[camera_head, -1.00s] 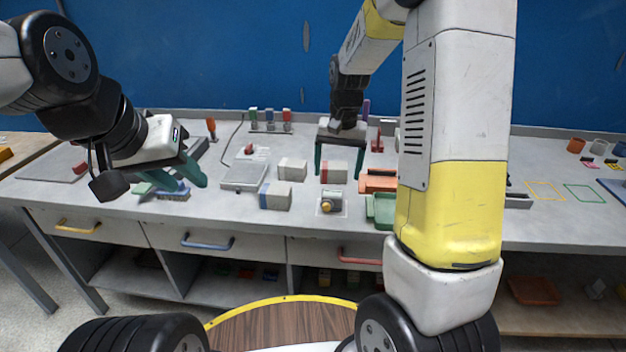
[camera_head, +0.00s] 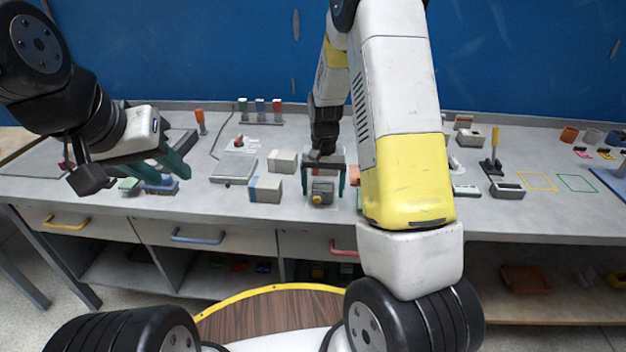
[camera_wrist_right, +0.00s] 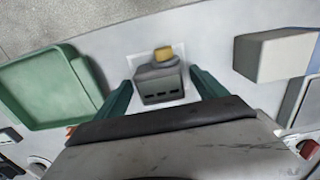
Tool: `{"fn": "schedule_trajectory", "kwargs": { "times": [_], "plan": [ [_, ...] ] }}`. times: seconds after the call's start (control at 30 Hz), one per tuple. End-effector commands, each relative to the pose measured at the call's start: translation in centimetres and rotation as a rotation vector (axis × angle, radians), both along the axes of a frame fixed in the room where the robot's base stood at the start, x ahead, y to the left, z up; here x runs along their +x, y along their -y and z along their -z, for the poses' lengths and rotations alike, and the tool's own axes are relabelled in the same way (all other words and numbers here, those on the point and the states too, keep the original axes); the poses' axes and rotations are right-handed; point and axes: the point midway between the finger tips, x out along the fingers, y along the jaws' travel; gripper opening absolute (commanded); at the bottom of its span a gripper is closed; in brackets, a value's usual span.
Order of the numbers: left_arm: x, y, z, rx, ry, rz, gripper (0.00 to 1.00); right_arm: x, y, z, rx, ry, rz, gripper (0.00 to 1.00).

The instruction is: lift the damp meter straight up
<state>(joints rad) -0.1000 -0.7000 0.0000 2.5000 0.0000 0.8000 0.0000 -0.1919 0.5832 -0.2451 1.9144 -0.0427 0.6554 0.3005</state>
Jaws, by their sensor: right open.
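The damp meter, a small grey block with a yellow knob (camera_head: 321,194), sits on the bench near its front edge. In the right wrist view the meter (camera_wrist_right: 158,84) rests on a white patch with dark marks on its near face. My right gripper (camera_head: 323,190) is open, its green fingers pointing down, one on each side of the meter. The wrist view shows a gap between the meter and each finger. My left gripper (camera_head: 182,164) is open and empty above the left part of the bench, beside a blue brush-like thing (camera_head: 160,187).
A white block with a blue band (camera_head: 265,188) stands close left of the meter, with a plain pale block (camera_head: 283,161) behind. A green tray (camera_wrist_right: 40,90) lies on the meter's other side. A grey flat box (camera_head: 234,168) is further left. My right arm hides part of the bench.

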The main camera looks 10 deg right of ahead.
Motion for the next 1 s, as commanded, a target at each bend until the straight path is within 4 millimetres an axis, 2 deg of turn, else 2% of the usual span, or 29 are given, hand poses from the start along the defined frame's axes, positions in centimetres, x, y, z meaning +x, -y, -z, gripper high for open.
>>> {"fn": "schedule_trajectory", "kwargs": {
  "times": [0.13, 0.5, 0.57, 0.83, 1.0],
  "plan": [
    [0.0, 0.0, 0.0, 0.0, 0.0, 0.0, 0.36, 0.0, 0.0, 0.0, 0.0, 0.0, 0.0, 0.82],
    [0.0, 0.0, 0.0, 0.0, 0.0, 0.0, 0.36, 0.0, 0.0, 0.0, 0.0, -0.001, 0.0, 0.09],
    [0.0, 0.0, 0.0, 0.0, 0.0, 0.0, 0.36, 0.0, 0.0, 0.0, 0.0, -0.001, 0.0, 0.0],
    [0.0, 0.0, 0.0, 0.0, 0.0, 0.0, 0.36, 0.0, 0.0, -0.2, 0.001, 0.001, 0.0, 0.0],
    [0.0, 0.0, 0.0, 0.0, 0.0, 0.0, 0.36, 0.1, 0.0, -1.1, 0.0, 0.002, -0.001, 0.0]
  ]
}}
